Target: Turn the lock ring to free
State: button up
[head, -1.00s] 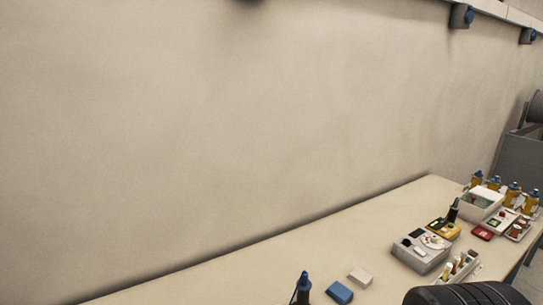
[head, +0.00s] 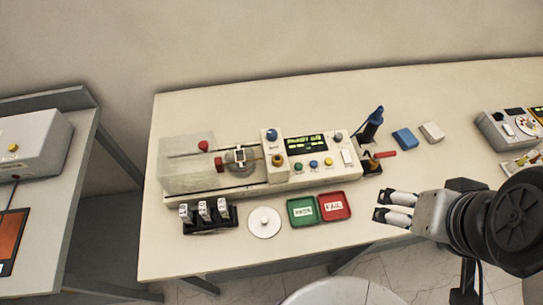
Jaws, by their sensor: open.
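The test device (head: 315,162) stands on the bench, with a small display, several coloured buttons and a clear cover (head: 185,172) over its left end. A metal ring-shaped fixture (head: 240,156) sits in the middle of the device, beside red knobs (head: 218,163); I cannot tell for sure whether it is the lock ring, or how it is turned. My gripper (head: 380,206) is at the right, over the bench's front edge. Its two fingers point left and are apart, with nothing between them. It is well clear of the device.
A black rack (head: 210,228) with several pale pieces, a white disc (head: 264,222), a green tray (head: 302,223) and a red tray (head: 349,205) lie in front of the device. A soldering-type stand (head: 371,165) and a blue block (head: 405,139) are to its right. A grey side table (head: 75,185) stands left.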

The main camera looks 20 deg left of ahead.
aim_at(277, 161)
jog(key=k+j+u, duration=0.1)
jog(key=u, duration=0.9)
jog(key=k+j, duration=0.05)
